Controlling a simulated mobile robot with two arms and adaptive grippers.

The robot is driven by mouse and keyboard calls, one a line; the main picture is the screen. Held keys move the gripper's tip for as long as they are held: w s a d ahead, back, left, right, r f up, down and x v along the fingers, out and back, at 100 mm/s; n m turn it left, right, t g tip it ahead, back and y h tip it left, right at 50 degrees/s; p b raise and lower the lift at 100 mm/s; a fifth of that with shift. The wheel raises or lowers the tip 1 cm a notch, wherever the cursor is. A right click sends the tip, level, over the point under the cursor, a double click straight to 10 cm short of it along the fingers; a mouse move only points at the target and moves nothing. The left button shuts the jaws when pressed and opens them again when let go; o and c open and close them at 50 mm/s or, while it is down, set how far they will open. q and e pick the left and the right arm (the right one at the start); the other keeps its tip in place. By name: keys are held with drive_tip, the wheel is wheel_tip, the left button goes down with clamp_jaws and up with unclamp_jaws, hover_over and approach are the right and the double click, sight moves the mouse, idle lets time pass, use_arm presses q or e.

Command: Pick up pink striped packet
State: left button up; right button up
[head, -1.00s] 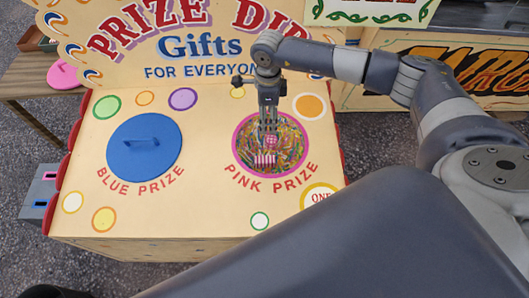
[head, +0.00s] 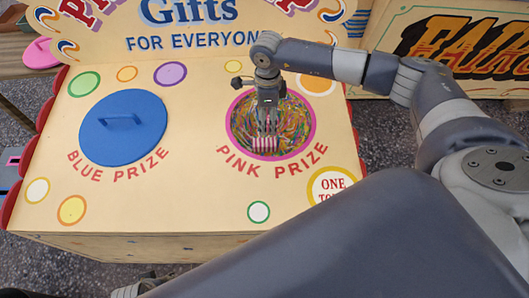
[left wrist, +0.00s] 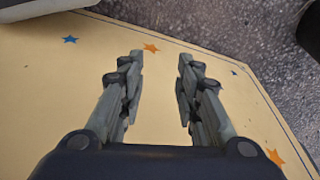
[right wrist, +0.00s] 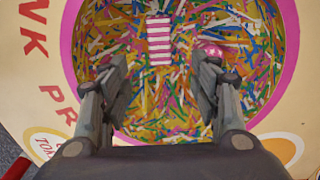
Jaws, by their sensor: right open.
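The pink and white striped packet (right wrist: 159,40) lies on shredded coloured paper inside the round opening marked PINK PRIZE. In the head view the packet (head: 265,144) shows just below my right gripper (head: 267,124), partly behind its fingers. In the right wrist view my right gripper (right wrist: 163,72) is open and empty, and the packet lies ahead of the gap between its fingertips, not between the fingers. My left gripper (left wrist: 160,75) is open and empty in the left wrist view, over the stall's cream panel with star marks.
A pink ball-like thing (right wrist: 210,52) lies right of the packet, partly behind a finger. The pink rim (right wrist: 281,88) surrounds the opening. A blue lid (head: 123,135) covers the left opening. The cream top (head: 205,190) between is clear.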

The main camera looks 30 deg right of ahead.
sight(266, 142)
wheel_tip(266, 142, down, 3)
drive_tip(key=shift+r+b, duration=0.1)
drive_tip(key=shift+b, duration=0.7)
wheel_tip(266, 142, down, 6)
drive_tip(key=shift+r+b, duration=0.1)
drive_tip(key=shift+b, duration=0.35)
wheel_tip(266, 142, down, 4)
drive_tip(key=shift+a+f+b, duration=0.1)
drive_tip(key=shift+b, duration=0.4)
drive_tip(key=shift+f, duration=0.3)
use_arm(q)
drive_tip(key=w+v, duration=0.2)
drive_tip(key=v, duration=0.8)
drive_tip(key=shift+r+t, duration=0.25)
drive_tip(key=shift+t, duration=0.05)
drive_tip(key=shift+a, duration=0.1)
use_arm(e)
drive_tip(key=c, duration=1.1)
